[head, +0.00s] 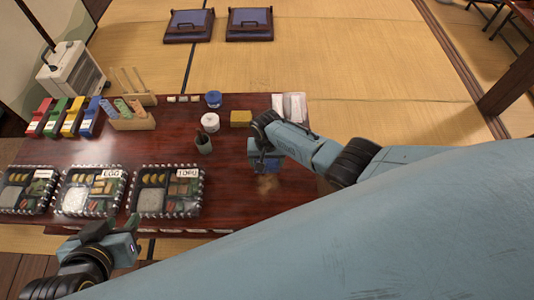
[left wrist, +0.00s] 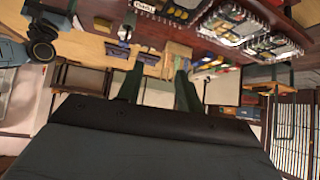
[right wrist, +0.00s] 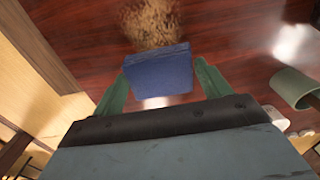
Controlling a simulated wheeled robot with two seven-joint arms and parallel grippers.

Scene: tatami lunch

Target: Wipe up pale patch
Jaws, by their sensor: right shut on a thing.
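The pale patch (head: 267,183) is a brownish, grainy smear on the dark red table. It also shows at the top of the right wrist view (right wrist: 152,22). My right gripper (head: 262,152) is over the table, just beyond the patch in the head view. It is shut on a blue block (right wrist: 157,71), which lies between its green fingers close beside the patch. Whether the block touches the table is hard to tell. My left gripper (head: 118,232) is at the table's front edge by the lunch boxes. Its fingers (left wrist: 158,88) are apart with nothing between them.
Three packed lunch boxes (head: 203,195) stand at the front left. A dark green cup (head: 204,144), white jar (head: 210,122), blue jar (head: 213,99) and yellow block (head: 241,118) stand mid-table. White packets (head: 290,106) lie at the back right. Colored boxes (head: 72,118) stand at the left.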

